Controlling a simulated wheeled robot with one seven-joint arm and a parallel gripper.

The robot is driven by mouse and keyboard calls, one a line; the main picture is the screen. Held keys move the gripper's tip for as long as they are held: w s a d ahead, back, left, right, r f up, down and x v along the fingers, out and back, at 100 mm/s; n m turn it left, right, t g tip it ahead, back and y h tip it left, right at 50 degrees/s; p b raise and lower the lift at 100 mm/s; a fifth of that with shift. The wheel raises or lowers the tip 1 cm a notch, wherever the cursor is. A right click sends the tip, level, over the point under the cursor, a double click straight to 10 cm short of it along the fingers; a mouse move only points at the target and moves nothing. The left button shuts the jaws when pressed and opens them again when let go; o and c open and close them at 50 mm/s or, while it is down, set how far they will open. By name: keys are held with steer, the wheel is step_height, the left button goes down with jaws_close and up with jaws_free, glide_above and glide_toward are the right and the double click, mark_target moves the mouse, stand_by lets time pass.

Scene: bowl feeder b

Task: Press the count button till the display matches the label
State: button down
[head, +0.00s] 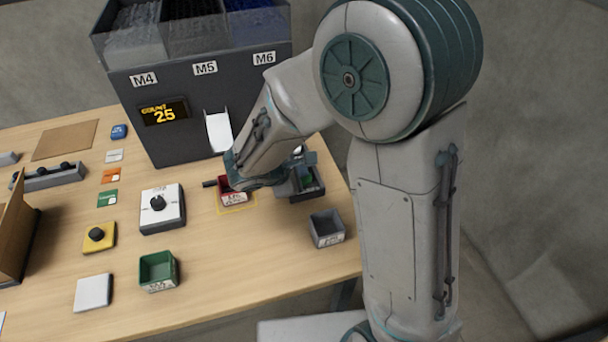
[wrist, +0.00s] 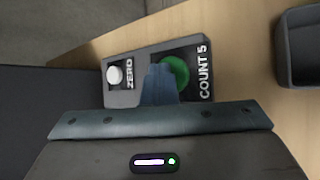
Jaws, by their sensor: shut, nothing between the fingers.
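The dark feeder's display (head: 164,112) reads COUNT 25. The button box (head: 310,190) is on the table right of the feeder's chute, partly behind my arm. In the wrist view its green button (wrist: 176,72) is marked COUNT 5 and its white button (wrist: 115,76) is marked ZERO. My gripper (wrist: 160,72) is shut and empty, its fingertips overlapping the green button's left side; I cannot tell if they touch it. A red bin (head: 232,192) with a white label stands in a yellow outline below the chute, partly hidden by my arm. Its label is too small to read.
A grey bin (head: 326,229) stands close to the button box, near the table's right edge. A green bin (head: 158,270), a white box with a black knob (head: 162,208) and a yellow box with a black knob (head: 98,237) stand to the left. The front middle of the table is clear.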

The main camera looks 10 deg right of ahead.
steer(key=shift+r+p, duration=0.35)
steer(key=shift+r, duration=0.35)
steer(key=shift+r+p, duration=1.8)
steer(key=shift+r, duration=0.8)
steer(key=shift+f, duration=0.1)
steer(key=s+d+r+m+g+y, duration=0.2)
steer(key=s+d+r+m+y, duration=0.1)
steer(key=s+m, duration=0.5)
steer(key=s+d+r+m+g+y, duration=0.1)
steer(key=s+d+r+m+y, duration=0.2)
steer(key=s+d+r+m, duration=0.2)
steer(key=s+d+m, duration=0.2)
steer(key=s+m, duration=0.2)
steer(key=m, duration=0.1)
steer(key=shift+d+r+m+g, duration=0.25)
steer(key=shift+r+m+g, duration=0.05)
steer(key=shift+r+g, duration=0.1)
